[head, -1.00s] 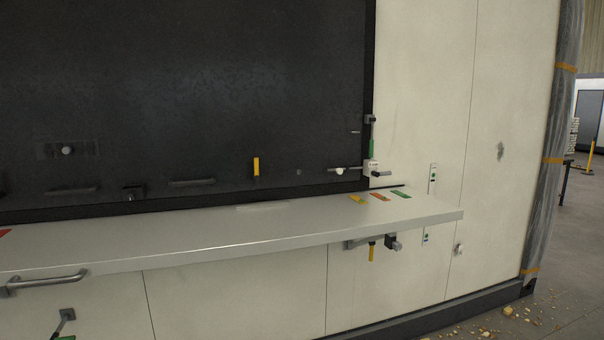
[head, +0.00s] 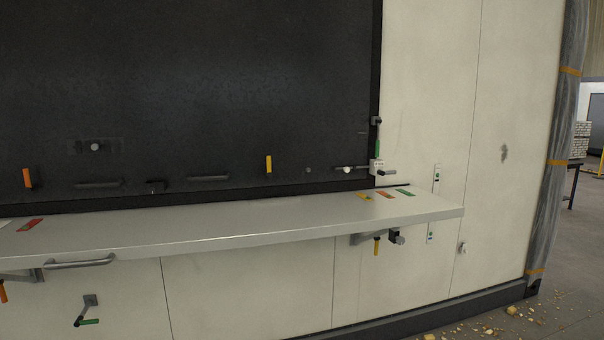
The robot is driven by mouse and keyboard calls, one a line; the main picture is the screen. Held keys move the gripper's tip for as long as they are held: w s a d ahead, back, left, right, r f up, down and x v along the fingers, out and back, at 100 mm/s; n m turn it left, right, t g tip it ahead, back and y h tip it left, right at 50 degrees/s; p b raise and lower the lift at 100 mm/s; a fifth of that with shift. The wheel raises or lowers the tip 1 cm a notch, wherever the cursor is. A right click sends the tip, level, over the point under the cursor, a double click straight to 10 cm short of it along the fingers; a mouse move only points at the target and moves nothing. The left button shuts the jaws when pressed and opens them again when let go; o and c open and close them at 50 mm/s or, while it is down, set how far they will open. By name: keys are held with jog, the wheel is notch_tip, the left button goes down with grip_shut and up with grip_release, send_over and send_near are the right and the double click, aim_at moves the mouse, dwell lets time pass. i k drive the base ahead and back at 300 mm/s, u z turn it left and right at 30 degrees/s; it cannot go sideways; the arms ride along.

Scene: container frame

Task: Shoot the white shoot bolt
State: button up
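A bolt with a white knob (head: 346,169) lies level at the lower right edge of the dark panel (head: 230,90). Its thin rod runs right to a small white block (head: 377,166) at the panel's edge. A second white knob (head: 95,147) sits on a dark plate further left on the panel. I cannot tell for sure which one is the white shoot bolt. My gripper is not in view.
A grey shelf (head: 240,226) juts out below the panel. Yellow (head: 269,164), orange (head: 27,178) and green (head: 378,134) handles are on or beside the panel. Below the shelf are a grab bar (head: 80,262) and a green-tipped lever (head: 88,310). Crumbs (head: 500,325) litter the floor.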

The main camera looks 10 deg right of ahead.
aim_at(346, 169)
jog(key=u, duration=0.25)
jog(key=k, duration=0.7)
jog(key=z, duration=0.15)
jog(key=i, duration=1.9)
jog(key=u, duration=0.25)
